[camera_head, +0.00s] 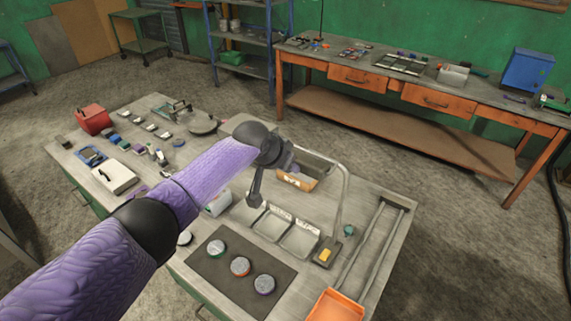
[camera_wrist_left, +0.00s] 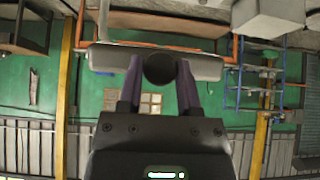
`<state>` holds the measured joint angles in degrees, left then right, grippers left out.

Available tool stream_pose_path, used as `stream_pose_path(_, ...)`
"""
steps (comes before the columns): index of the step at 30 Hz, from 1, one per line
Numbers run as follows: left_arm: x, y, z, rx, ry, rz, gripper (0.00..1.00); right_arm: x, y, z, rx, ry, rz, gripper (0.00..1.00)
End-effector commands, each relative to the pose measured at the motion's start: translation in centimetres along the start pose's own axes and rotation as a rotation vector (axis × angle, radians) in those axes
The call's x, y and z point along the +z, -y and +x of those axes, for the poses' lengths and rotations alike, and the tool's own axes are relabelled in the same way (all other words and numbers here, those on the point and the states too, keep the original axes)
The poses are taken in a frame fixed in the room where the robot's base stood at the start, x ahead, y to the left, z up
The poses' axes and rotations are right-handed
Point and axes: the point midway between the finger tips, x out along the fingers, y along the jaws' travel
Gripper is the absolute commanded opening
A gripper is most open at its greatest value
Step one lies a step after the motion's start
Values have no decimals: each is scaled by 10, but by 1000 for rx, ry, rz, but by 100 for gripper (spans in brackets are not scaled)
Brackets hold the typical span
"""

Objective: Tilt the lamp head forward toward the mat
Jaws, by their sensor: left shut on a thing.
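The lamp's thin grey pole (camera_head: 346,200) rises from a base with a yellow top (camera_head: 326,253) and bends left toward my left wrist. In the left wrist view the lamp head (camera_wrist_left: 207,67) is a pale grey bar with a round black knob (camera_wrist_left: 159,68) at its middle. My left gripper (camera_wrist_left: 159,85) has its two fingers on either side of the knob and is shut on it. In the head view my wrist hides most of the lamp head. The dark mat (camera_head: 210,273) lies below at the bench front, with three round pucks on it. My right gripper is not in view.
Two shallow trays (camera_head: 285,232) and an orange-fronted bin (camera_head: 298,182) stand behind the mat. A rail frame (camera_head: 372,245) and an orange tray (camera_head: 335,306) are at the right. Small items and a red box (camera_head: 93,118) crowd the bench's left side.

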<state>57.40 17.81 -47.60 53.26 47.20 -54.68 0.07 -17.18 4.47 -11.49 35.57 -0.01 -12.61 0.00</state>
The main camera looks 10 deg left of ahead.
Motion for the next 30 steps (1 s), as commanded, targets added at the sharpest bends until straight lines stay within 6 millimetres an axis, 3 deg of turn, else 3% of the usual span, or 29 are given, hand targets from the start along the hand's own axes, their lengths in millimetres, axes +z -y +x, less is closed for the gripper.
stream_pose_path(23,-6,0,-2,0,90,0,0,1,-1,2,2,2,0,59)
stream_pose_path(24,-6,0,-2,0,90,0,50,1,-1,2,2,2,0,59)
stream_pose_path(28,-6,0,-2,0,91,0,77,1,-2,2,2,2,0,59)
stream_pose_path(30,-5,0,-2,0,91,0,79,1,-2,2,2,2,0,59)
